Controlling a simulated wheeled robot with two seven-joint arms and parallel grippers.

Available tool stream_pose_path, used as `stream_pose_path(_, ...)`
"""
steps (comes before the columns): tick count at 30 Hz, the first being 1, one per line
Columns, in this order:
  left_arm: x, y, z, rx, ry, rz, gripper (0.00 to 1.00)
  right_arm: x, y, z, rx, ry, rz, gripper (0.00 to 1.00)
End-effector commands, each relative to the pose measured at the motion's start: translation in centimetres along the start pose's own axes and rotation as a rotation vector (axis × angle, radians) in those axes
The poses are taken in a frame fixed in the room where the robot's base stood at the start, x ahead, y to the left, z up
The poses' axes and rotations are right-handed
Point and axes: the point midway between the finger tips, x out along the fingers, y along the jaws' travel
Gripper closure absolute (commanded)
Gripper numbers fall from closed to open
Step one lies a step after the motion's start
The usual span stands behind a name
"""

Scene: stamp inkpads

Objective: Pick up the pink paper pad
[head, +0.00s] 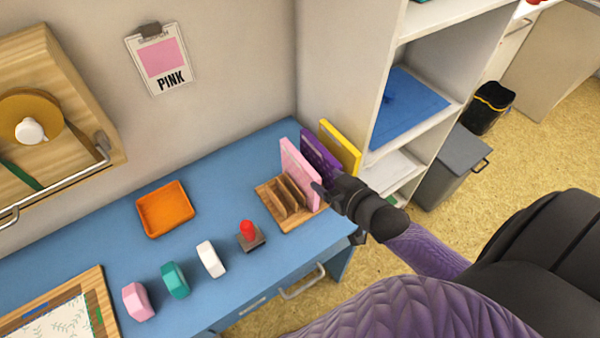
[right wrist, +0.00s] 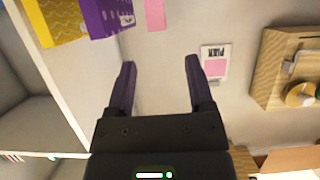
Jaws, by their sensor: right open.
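The pink paper pad (head: 298,172) stands upright in a slotted wooden rack (head: 272,207) at the right end of the blue table. It also shows at the top edge of the right wrist view (right wrist: 155,14). A purple pad (head: 318,156) and a yellow pad (head: 341,148) stand beside it, to its right. My right gripper (head: 320,190) is at the pink pad's lower right side in the head view. In the right wrist view its fingers (right wrist: 160,64) are apart with nothing between them, and the pink pad lies beyond the tips. My left gripper is not in view.
A red-topped stamp (head: 248,234), white, teal and pink pieces and an orange tray (head: 165,209) are on the blue table (head: 226,178). A white shelf (head: 345,60) rises just behind the pads. A "PINK" sign (head: 160,60) hangs on the wall.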

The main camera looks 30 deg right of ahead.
Motion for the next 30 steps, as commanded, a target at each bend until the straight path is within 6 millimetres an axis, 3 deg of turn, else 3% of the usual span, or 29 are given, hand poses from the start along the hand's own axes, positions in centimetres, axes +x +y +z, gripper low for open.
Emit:
stream_pose_path(12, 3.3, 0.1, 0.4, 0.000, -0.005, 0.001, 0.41, 7.6, 0.1, 0.7, 0.001, -0.004, 0.001, 0.32)
stream_pose_path(20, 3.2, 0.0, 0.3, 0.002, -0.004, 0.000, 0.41, 8.0, 0.1, 0.4, 0.000, -0.005, 0.001, 0.32)
stream_pose_path(27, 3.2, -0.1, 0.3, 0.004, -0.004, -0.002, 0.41, 7.9, 0.1, 0.4, 0.000, -0.005, 0.001, 0.83)
stream_pose_path(30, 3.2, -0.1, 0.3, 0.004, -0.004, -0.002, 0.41, 7.9, 0.1, 0.4, 0.000, -0.005, 0.001, 1.00)
